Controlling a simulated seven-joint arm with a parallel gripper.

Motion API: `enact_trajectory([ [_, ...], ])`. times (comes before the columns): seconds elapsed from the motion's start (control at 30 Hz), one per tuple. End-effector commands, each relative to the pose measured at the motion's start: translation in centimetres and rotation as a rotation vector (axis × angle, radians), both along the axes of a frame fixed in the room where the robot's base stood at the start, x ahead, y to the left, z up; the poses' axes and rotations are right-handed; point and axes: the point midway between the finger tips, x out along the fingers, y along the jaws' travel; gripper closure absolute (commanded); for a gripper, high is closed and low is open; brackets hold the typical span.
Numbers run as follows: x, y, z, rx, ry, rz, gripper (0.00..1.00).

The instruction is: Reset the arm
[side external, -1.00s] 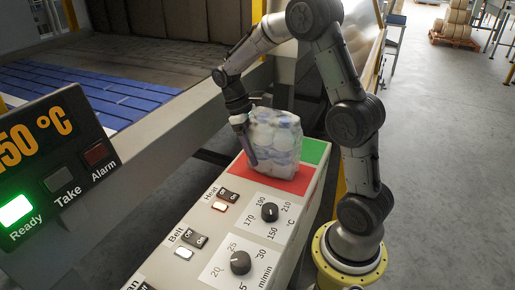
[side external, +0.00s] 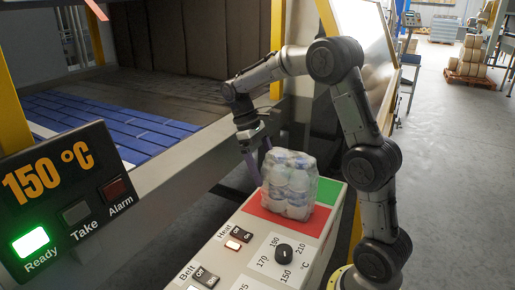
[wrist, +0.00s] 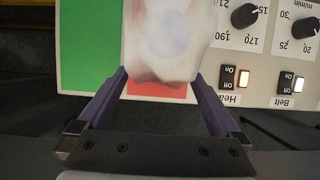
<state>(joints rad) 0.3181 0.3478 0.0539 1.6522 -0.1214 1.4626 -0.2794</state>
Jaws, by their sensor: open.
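My gripper (side external: 251,146) is at the upper left of a wrapped pack (side external: 290,185) in the side external view, with its purple fingers pointing down towards the pack. In the wrist view my gripper (wrist: 160,76) is open, fingers wide apart. The near end of the pack (wrist: 165,38) shows between and beyond the fingertips, with nothing clamped. The pack is clear film around several white and bluish items. It stands upright on the red patch (side external: 255,208) of the control panel, partly reaching towards the green patch (side external: 328,190).
The panel carries a temperature knob (side external: 284,251) and Heat switches (side external: 242,233). A display (side external: 62,200) reads 150 °C with a green Ready light (side external: 30,242). Blue belt slats (side external: 110,120) lie at the left behind a grey rail. Open floor (side external: 455,180) is at the right.

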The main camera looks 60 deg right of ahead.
Motion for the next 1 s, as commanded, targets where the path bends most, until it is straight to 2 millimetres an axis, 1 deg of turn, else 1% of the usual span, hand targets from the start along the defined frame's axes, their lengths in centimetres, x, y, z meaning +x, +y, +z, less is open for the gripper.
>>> enact_trajectory([
  [0.03, 0.6, 0.0, 1.1, -0.001, -0.005, 0.001, 0.0],
  [0.2, 1.8, 0.0, 4.1, 0.0, -0.003, 0.002, 0.0],
  [0.3, 2.3, 0.0, 5.3, 0.001, -0.002, 0.002, 0.0],
  [0.4, 2.6, 0.0, 6.1, 0.001, -0.001, 0.002, 0.0],
  [0.57, 2.7, 0.1, 6.6, 0.001, 0.001, 0.002, 0.0],
  [0.87, 2.7, 0.0, 6.6, 0.0, 0.001, 0.001, 0.0],
  [1.0, 3.1, 0.0, 7.2, -0.001, -0.001, 0.001, 0.0],
])
